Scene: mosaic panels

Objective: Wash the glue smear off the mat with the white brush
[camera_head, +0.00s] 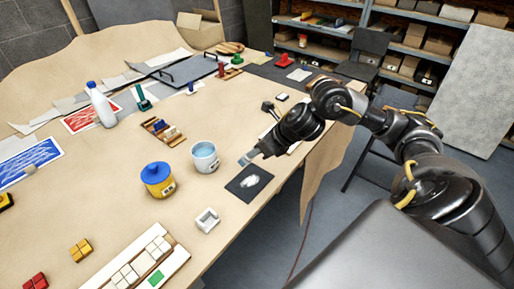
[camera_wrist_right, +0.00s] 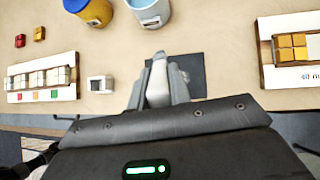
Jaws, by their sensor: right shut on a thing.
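The dark mat (camera_head: 236,186) lies near the table's front edge, with the whitish glue smear (camera_head: 250,181) on it. My right gripper (camera_head: 257,153) is just above the mat's far side, shut on the white brush (camera_head: 245,159), whose pale head points down and left toward the mat. I cannot tell whether the bristles touch it. My left gripper is not in view.
A small white holder (camera_head: 206,220) and a tile tray (camera_head: 135,262) are nearer. A white bottle (camera_head: 100,105) stands farther left.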

